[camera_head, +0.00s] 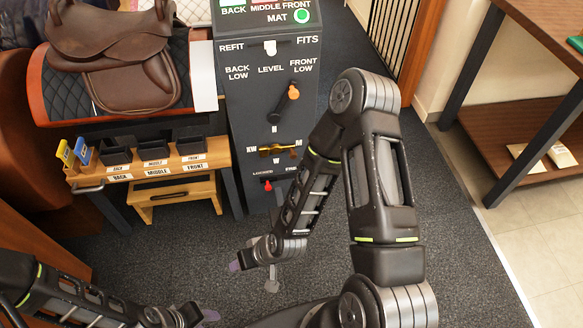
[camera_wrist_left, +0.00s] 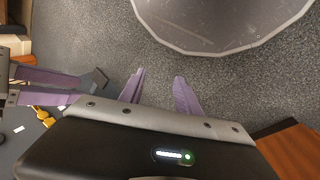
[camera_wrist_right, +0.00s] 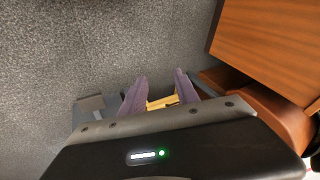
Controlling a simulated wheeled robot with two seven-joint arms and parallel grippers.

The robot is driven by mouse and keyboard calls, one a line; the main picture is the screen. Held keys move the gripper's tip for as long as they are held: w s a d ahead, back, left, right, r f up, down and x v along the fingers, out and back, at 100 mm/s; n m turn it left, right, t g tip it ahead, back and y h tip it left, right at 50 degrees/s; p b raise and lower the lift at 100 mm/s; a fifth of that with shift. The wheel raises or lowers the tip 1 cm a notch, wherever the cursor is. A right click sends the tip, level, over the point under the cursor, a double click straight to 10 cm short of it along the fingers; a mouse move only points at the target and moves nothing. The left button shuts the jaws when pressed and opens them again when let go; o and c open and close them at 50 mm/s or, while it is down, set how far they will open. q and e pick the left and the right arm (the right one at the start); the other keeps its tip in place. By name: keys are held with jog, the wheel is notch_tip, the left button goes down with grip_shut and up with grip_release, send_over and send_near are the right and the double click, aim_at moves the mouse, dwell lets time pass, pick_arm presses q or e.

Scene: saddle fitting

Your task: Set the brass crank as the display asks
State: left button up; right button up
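The brass crank (camera_head: 277,149) sits on the front of the dark control post (camera_head: 240,120), between the marks XW, W and M. It lies roughly level; I cannot tell which mark it points at. The display (camera_head: 268,14) at the top is cut off; BACK, MIDDLE, FRONT and MAT show, with a green dot by MAT. My right gripper (camera_head: 237,264) is in front of and below the post, open and empty, apart from the crank. My left gripper (camera_head: 207,314) is lower at the bottom edge, open and empty in the left wrist view (camera_wrist_left: 160,88).
Above the crank is an orange-knobbed lever (camera_head: 292,93) tilted toward FRONT LOW; below is a red lock knob (camera_head: 268,186). A brown saddle (camera_head: 118,50) and a wooden bench (camera_head: 150,168) with dark bins stand left. A shelf (camera_head: 530,130) stands right. Carpet between is clear.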

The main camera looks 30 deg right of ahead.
jog(key=shift+o, duration=1)
jog(key=w+d+f+t+b, duration=0.3)
jog(key=w+f+b, duration=0.3)
jog(key=w, duration=0.3)
jog(key=shift+w+d+f+t+h+b, duration=0.15)
jog(key=shift+d+f+t+h+b, duration=0.2)
jog(key=shift+b, duration=0.2)
jog(key=m+t+h+b, duration=0.1)
jog(key=t+h+b, duration=0.9)
jog(key=b, duration=1.1)
send_near(293, 157)
jog(key=w+g, duration=0.1)
jog(key=g, duration=0.1)
pick_arm(q)
notch_tip(293, 157, down, 31)
jog(key=w+a, duration=0.1)
jog(key=w, duration=0.1)
jog(key=shift+a+t, duration=0.25)
jog(key=shift+t, duration=0.05)
pick_arm(e)
jog(key=shift+w+d+r+t+h, duration=0.15)
jog(key=shift+w+r+t+h, duration=0.1)
jog(key=shift+r, duration=0.15)
pick_arm(q)
jog(key=shift+w+f, duration=0.1)
